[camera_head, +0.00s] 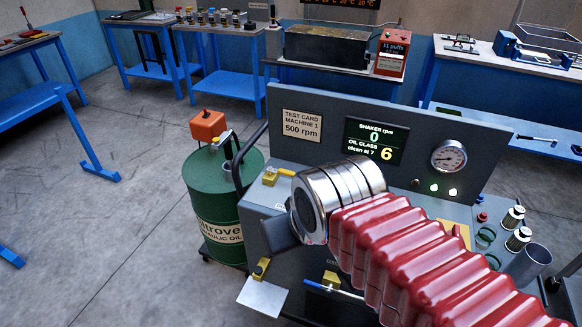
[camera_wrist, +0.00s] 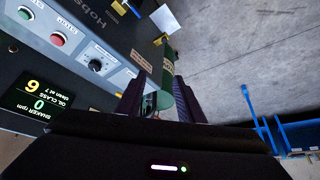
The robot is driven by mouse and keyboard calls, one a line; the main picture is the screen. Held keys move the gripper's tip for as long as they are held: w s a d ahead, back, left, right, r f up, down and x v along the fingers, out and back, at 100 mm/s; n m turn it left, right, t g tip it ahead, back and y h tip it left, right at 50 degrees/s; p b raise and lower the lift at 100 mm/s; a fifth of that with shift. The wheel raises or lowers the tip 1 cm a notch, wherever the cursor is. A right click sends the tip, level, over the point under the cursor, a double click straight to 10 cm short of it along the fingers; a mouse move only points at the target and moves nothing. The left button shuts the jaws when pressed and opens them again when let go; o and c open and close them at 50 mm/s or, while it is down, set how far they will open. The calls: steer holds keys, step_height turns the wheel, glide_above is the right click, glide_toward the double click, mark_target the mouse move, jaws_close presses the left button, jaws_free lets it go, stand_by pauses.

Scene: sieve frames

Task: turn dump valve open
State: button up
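A blue lever with a yellow block (camera_head: 330,279) is on the machine's front; no label names it as the dump valve. That blue lever also shows at the top of the wrist view (camera_wrist: 131,8). A second yellow fitting (camera_head: 261,268) sits at the front left corner, above a pale plate (camera_head: 263,298). A yellow-handled fitting (camera_head: 279,173) is on the machine's top left. My gripper (camera_wrist: 158,98) has its two dark fingers apart, with the green drum visible between them and nothing held. In the head view my wrist hides most of it.
The panel display (camera_head: 374,141) reads shaker 0, oil class 6. Small bottles (camera_head: 518,239) stand at the right.

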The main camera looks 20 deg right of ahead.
mark_target(288, 172)
steer(key=w+d+r+n+g+y, duration=0.1)
steer(key=w+d+r+n, duration=0.15)
steer(key=w, duration=0.55)
steer(key=w+d+r+n+g, duration=0.15)
steer(key=w+d, duration=0.25)
steer(key=w, duration=0.5)
steer(key=w+d+f+n+y, duration=0.2)
steer(key=w+d+f+n, duration=0.3)
steer(key=w+d, duration=0.7)
step_height(288, 172, down, 2)
steer(key=w, duration=0.2)
steer(key=shift+w+d, duration=0.35)
steer(key=shift+f, duration=0.15)
steer(key=x, duration=1.3)
steer(key=shift+w+a+f, duration=0.15)
steer(key=shift+a+f, duration=0.05)
steer(key=shift+f, duration=0.1)
steer(key=shift+c, duration=0.4)
